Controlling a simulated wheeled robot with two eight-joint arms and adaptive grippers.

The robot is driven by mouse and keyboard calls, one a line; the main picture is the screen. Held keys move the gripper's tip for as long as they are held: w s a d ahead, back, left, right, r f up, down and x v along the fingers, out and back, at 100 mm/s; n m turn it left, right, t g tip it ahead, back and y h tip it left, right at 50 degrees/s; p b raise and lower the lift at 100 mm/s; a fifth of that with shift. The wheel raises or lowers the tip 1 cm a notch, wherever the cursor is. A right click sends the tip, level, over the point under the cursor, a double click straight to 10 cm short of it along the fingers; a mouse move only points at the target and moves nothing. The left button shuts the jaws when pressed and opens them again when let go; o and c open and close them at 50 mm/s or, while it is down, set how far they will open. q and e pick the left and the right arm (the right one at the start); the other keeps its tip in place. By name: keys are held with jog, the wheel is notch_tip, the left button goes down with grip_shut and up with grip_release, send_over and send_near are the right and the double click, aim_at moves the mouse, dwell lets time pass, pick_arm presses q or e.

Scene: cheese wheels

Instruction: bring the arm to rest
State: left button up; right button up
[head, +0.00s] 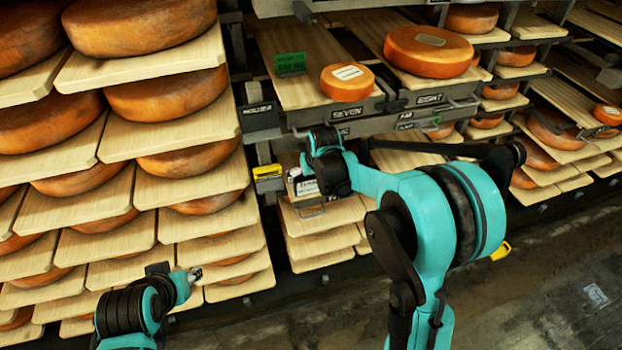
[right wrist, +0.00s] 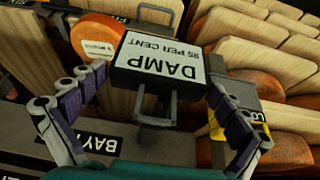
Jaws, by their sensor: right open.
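My right gripper (head: 318,180) is in front of the racks in the head view, partly hidden by its own wrist. In the right wrist view the right gripper (right wrist: 157,84) is open, its two fingers spread wide. The sign (head: 302,188) is partly hidden behind the gripper in the head view. My left gripper (head: 192,274) is low at the left, small, its jaws unclear.
Racks of orange cheese wheels on wooden boards (head: 190,122) fill the left. A shelf labelled SEVEN and EIGHT holds a small wheel (head: 347,83) and a larger wheel (head: 428,52). A green card (head: 290,64) stands on it. Dark floor (head: 560,270) is clear at lower right.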

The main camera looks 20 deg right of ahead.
jog(key=v, duration=1)
jog(key=s+f+t+b, duration=0.1)
jog(key=s+f+b, duration=0.1)
jog(key=s, duration=0.9)
jog(key=s+f+t+b, duration=0.1)
jog(key=s+f+b, duration=0.2)
jog(key=s, duration=0.9)
jog(key=shift+d+f, duration=0.15)
jog(key=shift+f, duration=0.35)
